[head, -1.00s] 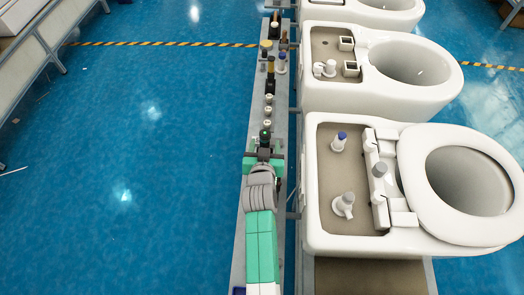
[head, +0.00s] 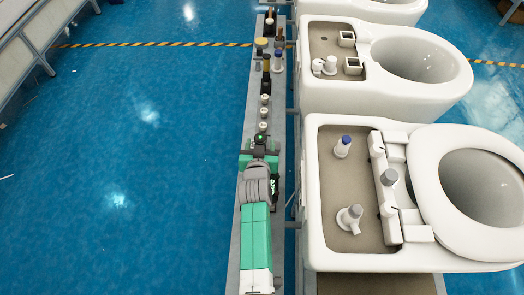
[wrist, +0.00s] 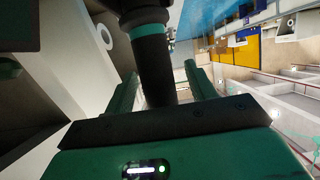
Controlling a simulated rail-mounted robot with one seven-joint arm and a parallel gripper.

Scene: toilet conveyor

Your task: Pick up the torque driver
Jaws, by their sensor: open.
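The torque driver is a dark upright cylinder with a teal ring in the wrist view (wrist: 153,62). In the head view its dark top (head: 259,138) shows just beyond my gripper on the narrow grey bench. My gripper (head: 259,152) reaches along this bench. In the wrist view my gripper's green fingers (wrist: 161,74) are open, one on each side of the driver's shaft. I cannot tell whether either finger touches it. The driver's lower end is hidden behind the gripper body.
Several white caps (head: 264,112) stand in line on the bench (head: 247,125) just past the driver, with dark and yellow tools (head: 262,44) farther back. A row of white toilets stands close on the right; the nearest (head: 318,225) holds fittings. The blue floor (head: 110,150) at left is clear.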

